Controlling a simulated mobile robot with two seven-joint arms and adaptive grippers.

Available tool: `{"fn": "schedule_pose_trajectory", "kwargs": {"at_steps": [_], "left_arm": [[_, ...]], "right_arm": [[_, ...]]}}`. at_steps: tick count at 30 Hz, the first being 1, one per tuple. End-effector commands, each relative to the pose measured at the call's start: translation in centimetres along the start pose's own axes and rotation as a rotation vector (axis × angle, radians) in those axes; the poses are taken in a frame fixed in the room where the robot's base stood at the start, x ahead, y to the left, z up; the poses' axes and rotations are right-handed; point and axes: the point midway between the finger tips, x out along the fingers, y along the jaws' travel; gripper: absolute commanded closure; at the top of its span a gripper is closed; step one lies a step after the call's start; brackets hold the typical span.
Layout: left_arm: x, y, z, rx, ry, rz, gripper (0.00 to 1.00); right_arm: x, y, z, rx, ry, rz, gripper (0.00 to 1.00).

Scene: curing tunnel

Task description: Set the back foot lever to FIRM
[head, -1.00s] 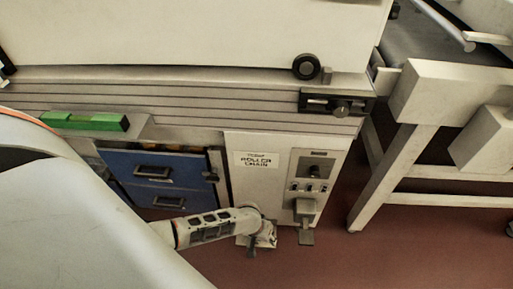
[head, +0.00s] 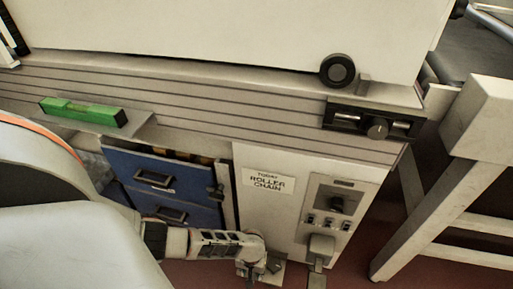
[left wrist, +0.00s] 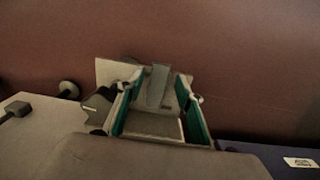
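My left gripper (head: 258,270) reaches down from the left to the foot of the white panel in the head view. In the left wrist view the gripper (left wrist: 160,82) is open, its teal-padded fingers apart. A grey foot lever (left wrist: 157,88) stands between them in front of a pale plate (left wrist: 110,72), with gaps visible on both sides. A second foot lever (head: 317,280) sticks out below a grey box to the right. I cannot tell from labels which lever is the back one, and no FIRM mark is readable. My right gripper is not in view.
A green level (head: 84,111) lies on a ledge above. A white frame leg (head: 425,230) stands right; red floor lies between.

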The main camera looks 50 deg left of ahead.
Motion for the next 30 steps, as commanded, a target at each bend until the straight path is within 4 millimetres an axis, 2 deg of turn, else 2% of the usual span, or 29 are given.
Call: {"fn": "schedule_pose_trajectory", "kwargs": {"at_steps": [2, 11, 15, 16, 30], "left_arm": [[0.6, -0.1, 0.1, 0.000, -0.002, -0.001, 0.64], [0.4, 0.2, -0.2, 0.000, 0.004, 0.003, 0.64], [0.4, 0.1, -0.2, 0.000, 0.003, 0.003, 0.98], [0.4, 0.1, -0.2, 0.000, 0.003, 0.003, 1.00], [0.1, 0.0, -0.2, 0.075, 0.004, 0.005, 1.00]], "right_arm": [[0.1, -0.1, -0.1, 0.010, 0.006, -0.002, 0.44], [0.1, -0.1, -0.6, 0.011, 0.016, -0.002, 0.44], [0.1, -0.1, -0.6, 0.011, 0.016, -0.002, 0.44], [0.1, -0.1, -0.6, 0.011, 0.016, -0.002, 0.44], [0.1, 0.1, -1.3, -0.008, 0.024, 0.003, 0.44]]}}
